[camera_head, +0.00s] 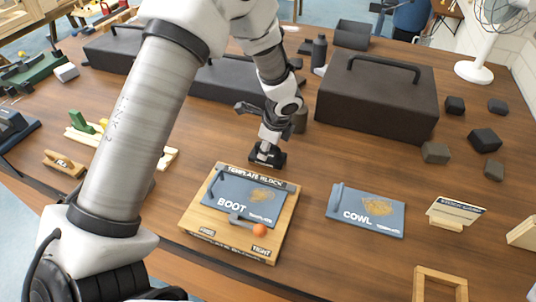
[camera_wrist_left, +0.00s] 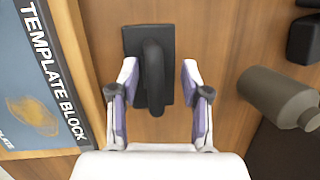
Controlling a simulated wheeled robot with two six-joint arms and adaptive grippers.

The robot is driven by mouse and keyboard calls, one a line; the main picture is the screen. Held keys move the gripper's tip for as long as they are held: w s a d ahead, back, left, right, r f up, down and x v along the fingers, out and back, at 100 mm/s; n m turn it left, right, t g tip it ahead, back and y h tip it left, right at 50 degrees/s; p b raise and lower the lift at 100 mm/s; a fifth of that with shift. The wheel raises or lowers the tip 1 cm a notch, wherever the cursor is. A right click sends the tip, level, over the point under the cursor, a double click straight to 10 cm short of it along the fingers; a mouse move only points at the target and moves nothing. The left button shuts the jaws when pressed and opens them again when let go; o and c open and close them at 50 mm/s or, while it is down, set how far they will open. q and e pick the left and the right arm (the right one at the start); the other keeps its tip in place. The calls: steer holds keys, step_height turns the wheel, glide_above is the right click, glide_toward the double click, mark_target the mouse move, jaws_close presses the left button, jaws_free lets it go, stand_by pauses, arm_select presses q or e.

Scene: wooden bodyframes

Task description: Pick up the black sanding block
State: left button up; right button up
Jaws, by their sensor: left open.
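The black sanding block (camera_head: 275,160) is a flat dark block with a raised curved handle. It lies on the wooden table just behind the template block. In the left wrist view the sanding block (camera_wrist_left: 133,42) sits at the top middle, its handle pointing down the picture between my fingers. My left gripper (camera_wrist_left: 155,82) is open, with one finger on each side of the block. I cannot tell whether the fingers touch it. In the head view my left gripper (camera_head: 264,150) is right over the block and partly hides it. My right gripper is not in view.
The template block (camera_head: 285,222) with the BOOT card stands close in front. The COWL card (camera_head: 367,211) lies to its right. A dark bottle (camera_wrist_left: 283,97) lies or stands nearby. A large black case (camera_head: 377,98) is behind. Several small dark blocks (camera_head: 484,139) lie at right.

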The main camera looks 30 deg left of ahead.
arm_select(q)
steer(key=shift+s+d+r, duration=0.1)
steer(key=shift+s+r, duration=0.1)
steer(key=shift+c, duration=0.7)
steer(key=shift+s+r, duration=0.1)
steer(key=shift+s, duration=0.05)
jaws_close()
steer(key=r, duration=0.9)
steer(key=shift+w+r, duration=0.2)
steer(key=shift+r, duration=0.2)
